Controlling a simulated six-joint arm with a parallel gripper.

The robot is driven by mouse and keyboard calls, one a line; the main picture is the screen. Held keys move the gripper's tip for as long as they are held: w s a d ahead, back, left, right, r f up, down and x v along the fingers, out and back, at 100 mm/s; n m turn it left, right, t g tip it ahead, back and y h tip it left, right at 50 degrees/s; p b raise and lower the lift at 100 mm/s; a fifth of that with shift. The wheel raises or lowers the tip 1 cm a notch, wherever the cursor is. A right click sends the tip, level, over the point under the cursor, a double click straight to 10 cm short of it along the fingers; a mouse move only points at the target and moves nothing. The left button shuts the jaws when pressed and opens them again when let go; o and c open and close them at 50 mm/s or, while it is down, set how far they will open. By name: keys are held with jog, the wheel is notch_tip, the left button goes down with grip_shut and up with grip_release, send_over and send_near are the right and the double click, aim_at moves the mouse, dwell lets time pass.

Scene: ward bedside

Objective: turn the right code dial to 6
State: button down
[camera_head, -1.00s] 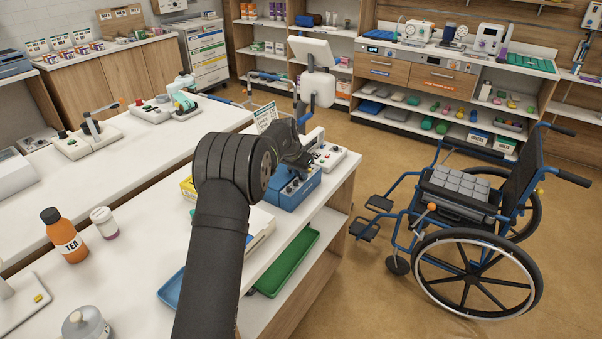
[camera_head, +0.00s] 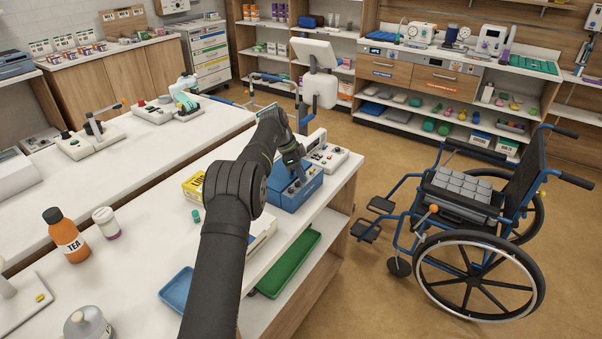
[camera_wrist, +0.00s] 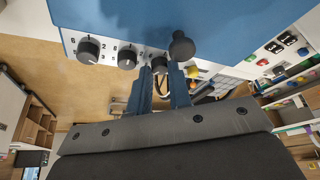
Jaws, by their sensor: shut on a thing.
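The blue code box (camera_head: 292,201) stands on the white counter near its right edge. In the wrist view, its pale front panel carries a row of black dials with printed numbers. The left dial (camera_wrist: 88,50) and middle dial (camera_wrist: 127,58) are clear of my gripper. The right dial (camera_wrist: 160,64) is between the fingertips of my gripper (camera_wrist: 161,74), which is shut on it. The dial's pointer and numbers are too covered to read. A black round knob (camera_wrist: 181,46) sticks out beside it. In the head view, my gripper is at the box and the dials are mostly hidden.
A white control panel (camera_head: 330,157) with buttons stands behind the box. A tea bottle (camera_head: 66,236) stands left. A wheelchair (camera_head: 470,210) is on the floor right.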

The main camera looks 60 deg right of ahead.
jog(key=shift+w+f+m+y, duration=0.1)
jog(key=shift+m+y, duration=0.3)
jog(key=shift+m, duration=0.7)
jog(key=c, duration=1.6)
grip_release()
jog(key=r, duration=0.4)
jog(key=shift+s+r, duration=0.2)
jog(key=shift+s, duration=0.05)
jog(key=s+a+r, duration=0.1)
jog(key=s+r, duration=0.5)
jog(key=s, duration=0.5)
jog(key=shift+r, duration=0.35)
jog(key=shift+s+a, duration=0.1)
